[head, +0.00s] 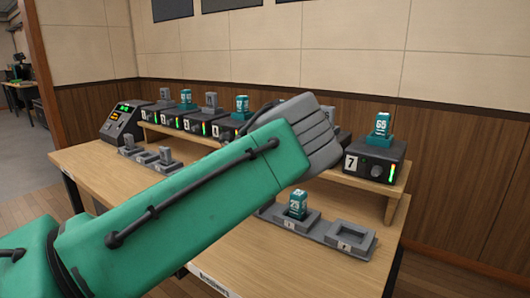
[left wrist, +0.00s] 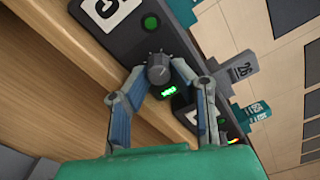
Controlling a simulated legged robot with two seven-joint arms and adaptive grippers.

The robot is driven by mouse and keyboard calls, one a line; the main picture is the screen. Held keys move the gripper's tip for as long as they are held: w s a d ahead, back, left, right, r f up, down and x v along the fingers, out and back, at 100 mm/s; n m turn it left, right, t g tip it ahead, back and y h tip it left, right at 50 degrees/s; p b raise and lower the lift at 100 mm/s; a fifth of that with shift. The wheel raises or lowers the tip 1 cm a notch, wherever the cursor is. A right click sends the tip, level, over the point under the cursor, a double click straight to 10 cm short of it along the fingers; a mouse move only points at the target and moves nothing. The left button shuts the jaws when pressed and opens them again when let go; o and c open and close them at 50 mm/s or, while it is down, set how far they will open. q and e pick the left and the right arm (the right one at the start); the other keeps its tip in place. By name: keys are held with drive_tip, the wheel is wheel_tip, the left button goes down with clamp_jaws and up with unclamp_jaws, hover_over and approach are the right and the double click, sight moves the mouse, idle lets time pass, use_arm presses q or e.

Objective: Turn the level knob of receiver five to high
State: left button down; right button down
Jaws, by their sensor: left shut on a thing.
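In the left wrist view, a dark grey round knob (left wrist: 159,74) stands on the front of a dark receiver (left wrist: 125,45). The fingertips of my left gripper (left wrist: 157,77) are closed on its two sides. A small green lit readout (left wrist: 168,91) glows beside the knob, and a round green light (left wrist: 150,22) is on the same panel. The white number label (left wrist: 108,10) is tilted and cut off, so I cannot read it surely. In the head view, my left arm hides the gripper and the receivers in the middle of the row. My right gripper is not in view.
Receiver 7 (head: 370,163) stands at the right end of the shelf with a teal pack 65 (head: 382,127) on top. Several other receivers line the shelf at left, by a console (head: 122,120). Charging cradles (head: 345,236) sit on the table, one holding a teal pack (head: 297,204).

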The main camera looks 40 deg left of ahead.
use_arm(q)
drive_tip(key=shift+a+f+m+b, duration=0.15)
drive_tip(key=shift+m+b, duration=3.25)
drive_tip(key=shift+m, duration=3.15)
drive_tip(key=shift+a+r+m+b, duration=0.1)
drive_tip(key=shift+m+b, duration=3.3)
drive_tip(key=shift+m, duration=3.15)
drive_tip(key=shift+f, duration=0.1)
drive_tip(key=c, duration=1.4)
unclamp_jaws()
